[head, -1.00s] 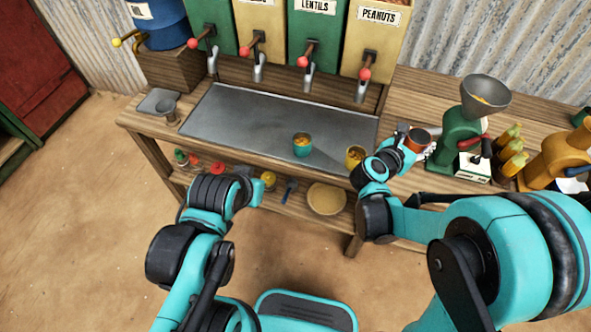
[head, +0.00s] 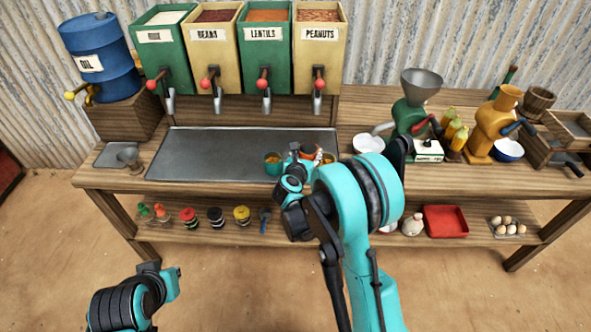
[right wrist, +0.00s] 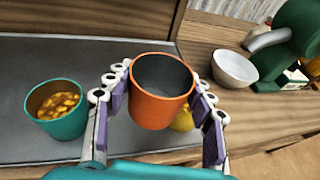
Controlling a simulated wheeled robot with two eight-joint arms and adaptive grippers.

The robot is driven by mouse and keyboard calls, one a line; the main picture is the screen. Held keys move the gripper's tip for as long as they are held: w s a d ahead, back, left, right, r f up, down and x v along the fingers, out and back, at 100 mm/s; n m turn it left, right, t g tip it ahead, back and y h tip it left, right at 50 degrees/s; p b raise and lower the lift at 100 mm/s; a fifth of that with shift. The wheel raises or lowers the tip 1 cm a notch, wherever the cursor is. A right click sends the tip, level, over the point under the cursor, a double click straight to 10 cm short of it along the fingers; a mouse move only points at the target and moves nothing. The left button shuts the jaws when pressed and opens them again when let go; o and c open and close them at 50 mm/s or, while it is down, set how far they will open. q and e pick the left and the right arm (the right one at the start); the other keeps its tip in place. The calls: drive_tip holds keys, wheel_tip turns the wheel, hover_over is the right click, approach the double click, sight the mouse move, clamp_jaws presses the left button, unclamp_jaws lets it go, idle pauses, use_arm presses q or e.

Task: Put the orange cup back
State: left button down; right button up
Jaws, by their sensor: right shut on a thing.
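The orange cup (right wrist: 160,108) is held upright between the fingers of my right gripper (right wrist: 158,104) in the right wrist view. Its grey inside looks empty. In the head view the orange cup (head: 309,149) shows over the right end of the metal tray (head: 225,150), partly hidden by my right gripper (head: 307,154). I cannot tell whether its base touches anything. A teal cup (right wrist: 62,122) with yellow-orange pieces stands on the tray to its left. A yellow cup (right wrist: 184,119) is mostly hidden behind it. My left gripper (head: 165,274) is low at left, away from the counter; its fingers are unclear.
Labelled dispensers (head: 265,50) with red-knobbed levers stand behind the tray. A white bowl (right wrist: 235,69) and green grinder (head: 409,116) stand to the right. A blue oil barrel (head: 97,55) is at far left. The tray's left and middle are clear.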

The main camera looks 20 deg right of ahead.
drive_tip(key=w+a+f, duration=0.1)
drive_tip(key=a+f, duration=0.1)
drive_tip(key=a, duration=0.1)
drive_tip(key=shift+w+f+b, duration=0.1)
drive_tip(key=shift+w+b, duration=0.3)
drive_tip(key=shift+f, duration=0.15)
wheel_tip(320, 180, down, 4)
drive_tip(key=shift+r+b, duration=0.1)
drive_tip(key=shift+b, duration=1)
drive_tip(key=shift+r, duration=0.15)
drive_tip(key=o, duration=1)
drive_tip(key=shift+f, duration=0.2)
drive_tip(key=shift+c, duration=0.2)
drive_tip(key=shift+r, duration=0.1)
